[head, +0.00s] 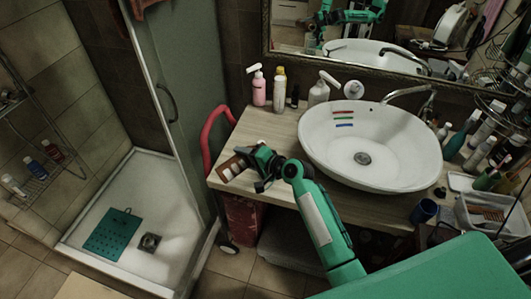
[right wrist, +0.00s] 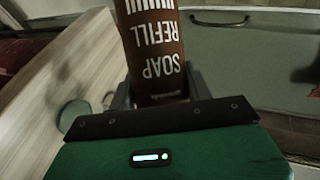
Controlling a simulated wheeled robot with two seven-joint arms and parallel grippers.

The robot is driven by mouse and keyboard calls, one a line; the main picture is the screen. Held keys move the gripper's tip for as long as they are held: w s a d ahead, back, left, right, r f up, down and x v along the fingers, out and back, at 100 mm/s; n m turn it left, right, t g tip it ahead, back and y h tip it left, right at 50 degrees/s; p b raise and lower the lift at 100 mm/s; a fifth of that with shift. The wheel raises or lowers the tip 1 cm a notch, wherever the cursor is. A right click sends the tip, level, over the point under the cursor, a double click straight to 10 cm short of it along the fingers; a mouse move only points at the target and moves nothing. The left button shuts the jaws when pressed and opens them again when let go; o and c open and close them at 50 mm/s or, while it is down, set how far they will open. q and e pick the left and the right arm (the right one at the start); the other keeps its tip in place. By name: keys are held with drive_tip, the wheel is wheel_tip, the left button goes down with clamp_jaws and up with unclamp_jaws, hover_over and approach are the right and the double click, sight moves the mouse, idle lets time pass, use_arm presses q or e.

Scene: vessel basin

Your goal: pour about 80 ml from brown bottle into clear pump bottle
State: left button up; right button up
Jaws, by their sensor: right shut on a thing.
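My right gripper (head: 250,163) is shut on the brown bottle (head: 232,167) at the counter's front left corner. The bottle leans to the left in the head view; its height above the counter is hard to judge. In the right wrist view, the bottle (right wrist: 153,40) stands between the fingers (right wrist: 158,92), its SOAP REFILL label upside down. A pale, see-through-looking pump bottle (head: 318,95) with a white pump head stands at the back of the counter, left of the basin, and seems to be the clear one. My left gripper does not show directly.
The white basin (head: 318,150) with red, green and blue stripes fills the counter's right part. The counter's left middle (head: 268,128) is clear.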

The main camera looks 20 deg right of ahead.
drive_tip(key=shift+d+r+m+y, duration=0.1)
drive_tip(key=shift+r+m+y, duration=0.6)
drive_tip(key=shift+r+m, duration=0.2)
idle(0.5)
drive_tip(key=shift+s+a+r+m+y, duration=0.1)
drive_tip(key=shift+a+r+m+y, duration=0.2)
drive_tip(key=shift+a+m, duration=0.1)
idle(0.9)
drive_tip(key=shift+d+r, duration=0.1)
drive_tip(key=shift+r, duration=0.05)
idle(0.5)
drive_tip(key=shift+s+a+f+n+h, duration=0.15)
drive_tip(key=shift+f+n+h, duration=0.25)
drive_tip(key=shift+f+n, duration=0.2)
drive_tip(key=shift+w+a+f+n+h, duration=0.1)
drive_tip(key=shift+f+n+h, duration=0.35)
drive_tip(key=shift+f, duration=0.2)
drive_tip(key=shift+f+n, duration=0.15)
drive_tip(key=shift+n, duration=0.2)
drive_tip(key=shift+f+h, duration=0.1)
drive_tip(key=shift+h, duration=0.15)
